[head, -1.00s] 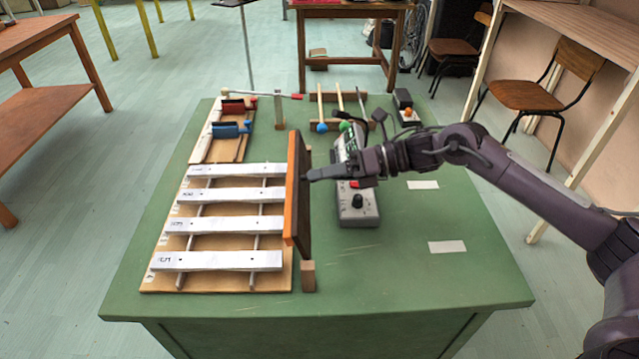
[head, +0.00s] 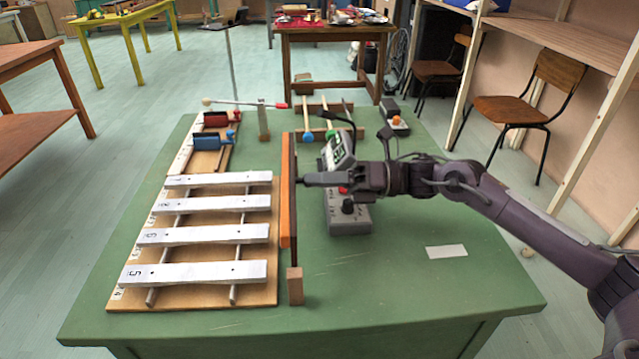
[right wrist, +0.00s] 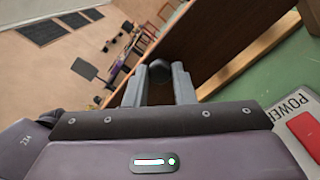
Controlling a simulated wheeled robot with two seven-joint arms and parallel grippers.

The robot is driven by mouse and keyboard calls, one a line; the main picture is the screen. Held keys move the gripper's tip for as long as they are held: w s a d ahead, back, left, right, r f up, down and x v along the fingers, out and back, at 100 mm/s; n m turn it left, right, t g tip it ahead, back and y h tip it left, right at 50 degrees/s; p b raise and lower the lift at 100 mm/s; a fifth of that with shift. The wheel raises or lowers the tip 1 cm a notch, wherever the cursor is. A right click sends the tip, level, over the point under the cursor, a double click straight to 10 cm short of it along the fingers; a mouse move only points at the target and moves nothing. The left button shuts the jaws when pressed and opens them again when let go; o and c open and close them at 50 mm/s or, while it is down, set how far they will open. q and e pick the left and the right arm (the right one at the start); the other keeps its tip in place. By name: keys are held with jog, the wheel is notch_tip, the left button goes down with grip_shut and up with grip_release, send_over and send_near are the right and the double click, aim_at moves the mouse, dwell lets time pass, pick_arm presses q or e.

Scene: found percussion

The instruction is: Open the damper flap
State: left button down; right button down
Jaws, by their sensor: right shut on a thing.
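The damper flap (head: 285,205), an orange and brown board, stands about upright along the right ends of the metal bars (head: 205,236). I see it nearly edge-on in the head view. In the right wrist view its brown face (right wrist: 215,45) fills the upper middle. My right gripper (head: 302,181) comes in from the right and is shut on the flap's dark round knob (right wrist: 162,66), which shows between the fingertips (right wrist: 162,84). My left gripper is not in view.
A grey box with a red button (head: 349,216) and a small tilted screen sits under my right wrist. A wooden block (head: 295,286) stands at the flap's near end. Mallets (head: 308,138) and clamps (head: 207,141) lie at the back.

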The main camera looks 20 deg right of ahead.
dwell(0.5)
jog(key=c, duration=1.2)
grip_release()
jog(key=shift+b+v, duration=0.3)
jog(key=shift+v, duration=3.65)
jog(key=shift+f, duration=0.1)
